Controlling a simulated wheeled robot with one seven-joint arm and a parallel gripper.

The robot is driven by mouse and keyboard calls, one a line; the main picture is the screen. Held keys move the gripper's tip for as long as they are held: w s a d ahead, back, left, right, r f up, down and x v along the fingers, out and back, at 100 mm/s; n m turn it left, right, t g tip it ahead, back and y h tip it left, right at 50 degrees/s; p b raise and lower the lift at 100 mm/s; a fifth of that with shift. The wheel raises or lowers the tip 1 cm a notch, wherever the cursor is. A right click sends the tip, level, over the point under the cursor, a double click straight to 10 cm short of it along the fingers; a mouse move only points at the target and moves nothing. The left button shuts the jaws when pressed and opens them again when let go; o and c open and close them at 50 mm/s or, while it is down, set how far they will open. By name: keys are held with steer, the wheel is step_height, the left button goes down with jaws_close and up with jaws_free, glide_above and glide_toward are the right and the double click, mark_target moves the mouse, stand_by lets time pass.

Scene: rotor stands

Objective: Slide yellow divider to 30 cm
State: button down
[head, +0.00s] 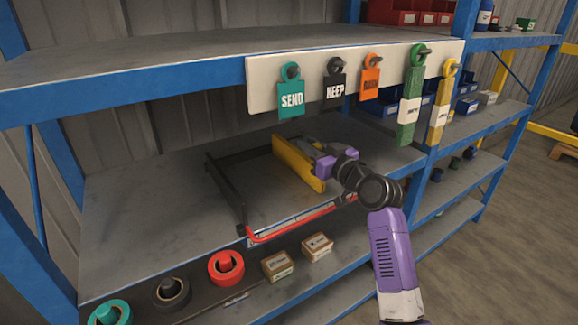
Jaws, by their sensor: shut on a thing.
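The yellow divider (291,160) stands upright on the grey middle shelf, to the right of a dark frame. My gripper (318,166) is at the right side of the divider and shut on it. The fingertips are partly hidden by the divider and the wrist. A red rail or strip (300,219) runs along the shelf's front edge, below the divider. Any scale marks on it are too small to read.
A dark frame (228,190) stands left of the divider, with bare shelf (140,205) beyond it. Tags hang from a white board (262,88) above. Tape rolls (226,266) and small boxes (317,246) sit in front, below the rail.

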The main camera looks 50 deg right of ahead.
steer(key=s+d+b, duration=0.2)
steer(key=d+b, duration=0.2)
steer(key=d, duration=0.5)
steer(key=shift+s, duration=0.3)
steer(key=shift+f, duration=0.1)
steer(key=c, duration=1.3)
jaws_free()
steer(key=shift+s, duration=0.1)
steer(key=v, duration=0.7)
steer(key=shift+s+a, duration=0.2)
steer(key=shift+s, duration=0.1)
